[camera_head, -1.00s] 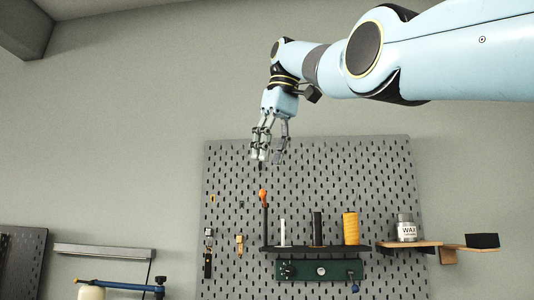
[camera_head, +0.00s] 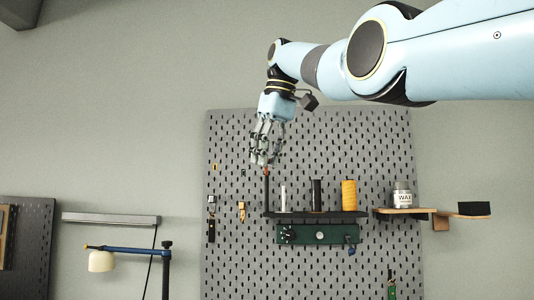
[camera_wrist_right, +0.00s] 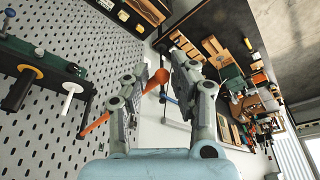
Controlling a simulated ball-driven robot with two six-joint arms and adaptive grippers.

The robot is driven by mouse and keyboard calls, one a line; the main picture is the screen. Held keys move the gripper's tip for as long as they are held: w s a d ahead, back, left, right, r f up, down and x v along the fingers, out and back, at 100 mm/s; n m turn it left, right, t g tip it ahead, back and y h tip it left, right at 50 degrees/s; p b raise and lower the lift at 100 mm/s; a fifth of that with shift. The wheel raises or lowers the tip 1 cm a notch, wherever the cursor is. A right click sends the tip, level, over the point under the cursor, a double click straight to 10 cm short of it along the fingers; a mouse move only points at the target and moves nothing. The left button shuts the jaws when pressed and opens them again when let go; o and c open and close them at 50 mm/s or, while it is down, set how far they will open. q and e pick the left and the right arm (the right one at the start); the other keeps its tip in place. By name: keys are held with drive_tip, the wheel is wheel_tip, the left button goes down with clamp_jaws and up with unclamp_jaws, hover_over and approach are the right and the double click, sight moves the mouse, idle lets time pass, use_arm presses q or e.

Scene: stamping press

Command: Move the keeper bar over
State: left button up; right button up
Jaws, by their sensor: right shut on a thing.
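I cannot tell for sure which thing is the keeper bar. My right gripper (camera_head: 262,160) hangs fingers-down in front of the pegboard, at the top of a dark upright rod (camera_head: 266,192) at the left end of a black shelf. In the right wrist view, an orange rod with a rounded end (camera_wrist_right: 158,77) passes between the fingers of the right gripper (camera_wrist_right: 160,66). The left finger hides part of it. The fingers are shut on this orange rod, though their contact is not clearly visible. My left gripper is not in view.
The black shelf (camera_head: 330,215) holds a white stick (camera_head: 283,198), a black cylinder (camera_head: 316,195) and a yellow roll (camera_head: 349,195). A wax jar (camera_head: 402,195) stands on a wooden shelf to the right. The upper pegboard (camera_head: 340,140) is clear.

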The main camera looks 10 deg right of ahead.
drive_tip(key=shift+s+d+r+b, duration=0.15)
drive_tip(key=shift+d+b, duration=0.35)
drive_tip(key=shift+d, duration=0.8)
drive_tip(key=shift+s+d, duration=0.15)
drive_tip(key=shift+d, duration=1)
drive_tip(key=shift+c, duration=0.2)
drive_tip(key=shift+s+d+b, duration=0.1)
drive_tip(key=shift+d+b, duration=0.45)
drive_tip(key=shift+d, duration=2.05)
drive_tip(key=shift+c, duration=0.2)
